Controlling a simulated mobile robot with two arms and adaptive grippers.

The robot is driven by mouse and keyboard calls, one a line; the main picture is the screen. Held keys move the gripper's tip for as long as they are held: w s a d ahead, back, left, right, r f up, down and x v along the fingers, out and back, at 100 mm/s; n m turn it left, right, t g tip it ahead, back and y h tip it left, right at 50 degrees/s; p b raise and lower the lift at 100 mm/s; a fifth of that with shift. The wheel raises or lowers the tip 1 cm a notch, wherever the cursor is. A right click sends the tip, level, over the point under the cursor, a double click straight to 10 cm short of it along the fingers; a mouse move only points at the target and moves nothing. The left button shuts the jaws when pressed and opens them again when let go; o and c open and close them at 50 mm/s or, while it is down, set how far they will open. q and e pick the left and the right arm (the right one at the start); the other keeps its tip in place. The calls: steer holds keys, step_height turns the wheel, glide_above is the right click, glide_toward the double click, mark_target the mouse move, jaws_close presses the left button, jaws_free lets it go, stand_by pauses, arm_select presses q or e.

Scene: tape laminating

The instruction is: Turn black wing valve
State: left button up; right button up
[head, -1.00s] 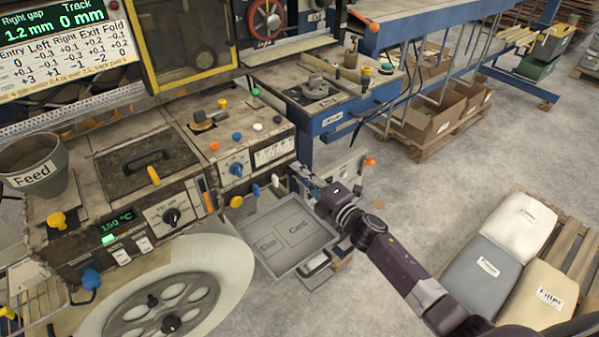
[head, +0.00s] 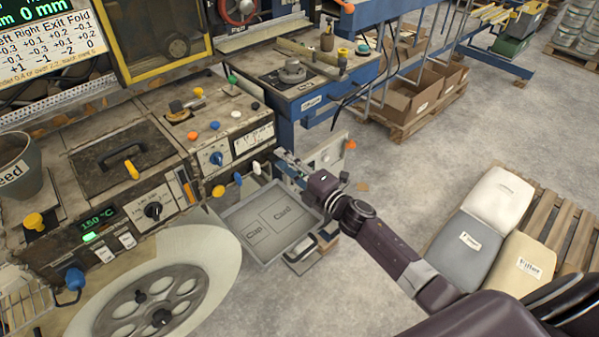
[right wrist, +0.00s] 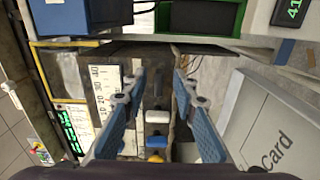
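My right gripper (head: 284,160) is at the right end of the machine's front panel, beside a row of wing valves. In the right wrist view it is open (right wrist: 157,92), its two blue fingers spread apart with nothing held between them. The white valve (head: 256,168), blue valve (head: 238,179) and yellow valve (head: 218,191) show to its left. In the wrist view the white valve (right wrist: 157,116) lies between the fingers, with blue and yellow ones below. I cannot clearly make out the black wing valve; the area near the fingertips is dark. My left gripper is not in view.
A grey tray (head: 232,222) labelled Cap and Card sits below the valves, close to my right gripper. A blue bench (head: 287,131) stands behind. A large pale reel (head: 225,262) is at lower left. Open floor (head: 430,165) lies to the right, with sacks on a pallet.

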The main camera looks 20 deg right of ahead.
steer(key=v, duration=1)
steer(key=shift+s, duration=0.3)
steer(key=shift+d, duration=0.2)
